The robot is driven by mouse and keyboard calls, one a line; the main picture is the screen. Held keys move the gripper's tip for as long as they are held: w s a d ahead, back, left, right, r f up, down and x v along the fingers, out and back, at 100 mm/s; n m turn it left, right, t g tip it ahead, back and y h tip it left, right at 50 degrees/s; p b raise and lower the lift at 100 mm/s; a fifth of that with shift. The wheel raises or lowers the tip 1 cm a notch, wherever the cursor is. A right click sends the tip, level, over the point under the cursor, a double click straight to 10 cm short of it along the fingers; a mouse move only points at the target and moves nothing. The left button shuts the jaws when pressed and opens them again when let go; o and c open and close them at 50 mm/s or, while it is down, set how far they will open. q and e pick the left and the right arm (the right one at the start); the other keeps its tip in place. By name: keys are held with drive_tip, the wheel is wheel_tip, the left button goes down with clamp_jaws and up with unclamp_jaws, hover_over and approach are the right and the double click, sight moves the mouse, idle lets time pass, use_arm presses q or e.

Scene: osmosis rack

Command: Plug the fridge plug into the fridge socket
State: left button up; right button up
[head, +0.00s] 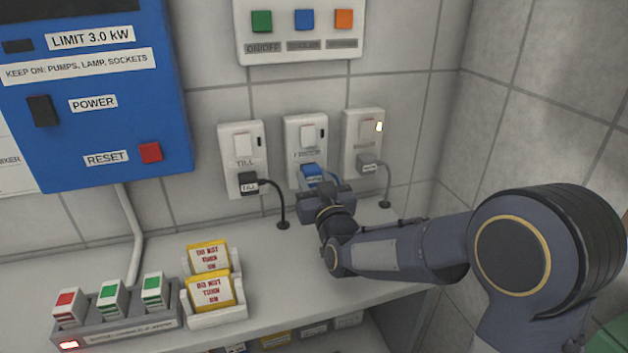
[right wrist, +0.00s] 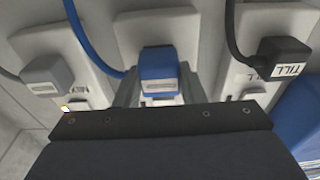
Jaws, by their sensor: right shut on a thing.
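The blue fridge plug (head: 312,171) is at the lower part of the white fridge socket (head: 304,132), the middle one of three on the tiled wall. My right gripper (head: 318,187) is shut on the plug, just below and in front of the socket. The right wrist view, upside down, shows the plug (right wrist: 158,66) between the fingers, with its blue cord running off to the upper left, and the socket plate (right wrist: 135,24) behind it. I cannot tell whether the plug is fully seated or a small gap remains. My left gripper is not in view.
A till socket (head: 241,137) with a black plug (head: 249,183) is on the left. A socket with a grey plug (head: 369,163) and lit lamp is on the right. Yellow cards (head: 210,292) and a switch tray (head: 128,333) occupy the counter (head: 263,270).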

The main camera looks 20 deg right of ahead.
drive_tip(key=shift+b, duration=0.3)
drive_tip(key=shift+w, duration=0.5)
idle(0.6)
drive_tip(key=o, duration=1)
drive_tip(key=s, duration=0.5)
drive_tip(key=s+f, duration=0.1)
drive_tip(key=s, duration=0.1)
drive_tip(key=shift+s+d, duration=0.1)
drive_tip(key=shift+s, duration=0.3)
